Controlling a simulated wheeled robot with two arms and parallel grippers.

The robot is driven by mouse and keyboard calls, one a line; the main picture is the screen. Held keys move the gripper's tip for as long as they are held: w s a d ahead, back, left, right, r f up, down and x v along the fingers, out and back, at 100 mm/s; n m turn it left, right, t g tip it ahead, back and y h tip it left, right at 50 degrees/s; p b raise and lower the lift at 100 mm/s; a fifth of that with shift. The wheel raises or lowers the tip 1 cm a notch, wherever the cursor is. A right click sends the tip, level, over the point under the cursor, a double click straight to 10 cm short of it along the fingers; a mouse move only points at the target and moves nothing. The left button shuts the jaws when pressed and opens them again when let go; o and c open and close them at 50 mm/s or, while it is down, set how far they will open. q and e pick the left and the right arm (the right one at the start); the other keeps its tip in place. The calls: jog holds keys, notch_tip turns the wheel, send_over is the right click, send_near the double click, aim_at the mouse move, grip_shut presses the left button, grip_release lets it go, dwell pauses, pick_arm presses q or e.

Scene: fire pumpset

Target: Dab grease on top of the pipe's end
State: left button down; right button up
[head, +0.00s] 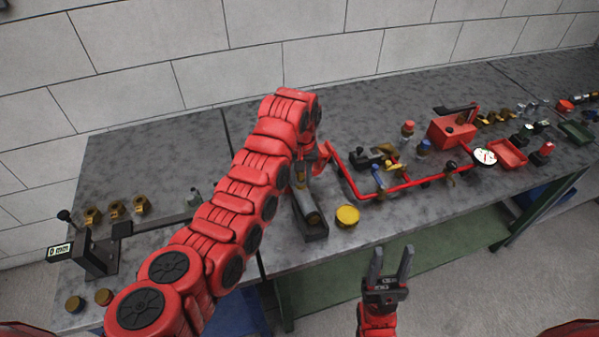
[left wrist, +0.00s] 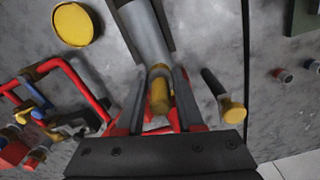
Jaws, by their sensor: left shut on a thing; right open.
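The red pipe frame (head: 400,187) lies on the bench right of my left arm; its upper left end is close to my left gripper. It also shows at the left of the left wrist view (left wrist: 75,73). My left gripper (head: 308,160) is partly hidden by its own arm. In the left wrist view (left wrist: 160,98) its fingers are shut around the brass end (left wrist: 160,85) of a grey cylinder (left wrist: 145,35). The cylinder is over a dark holder (head: 316,236); I cannot tell whether it touches it. My right gripper (head: 388,265) is open and empty before the bench front.
A yellow round tin (head: 347,215) stands right of the holder. A black rod with a yellow end (left wrist: 225,98) is beside the left fingers. A red box (head: 450,132) and red tray (head: 508,153) stand further right. A black clamp stand (head: 97,255) is at left.

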pick_arm(q)
jog(key=shift+s+d, duration=0.15)
jog(key=shift+s, duration=0.15)
jog(key=shift+w+a+f+b, duration=0.1)
jog(key=shift+w+a+b, duration=0.1)
jog(key=shift+w, duration=0.15)
jog(key=shift+w+a+b, duration=0.1)
jog(key=shift+w+b, duration=0.1)
jog(key=shift+w, duration=0.1)
jog(key=shift+w+a+b, duration=0.15)
jog(key=shift+w+b, duration=0.15)
jog(key=shift+w, duration=0.2)
jog(key=shift+r, duration=3.1)
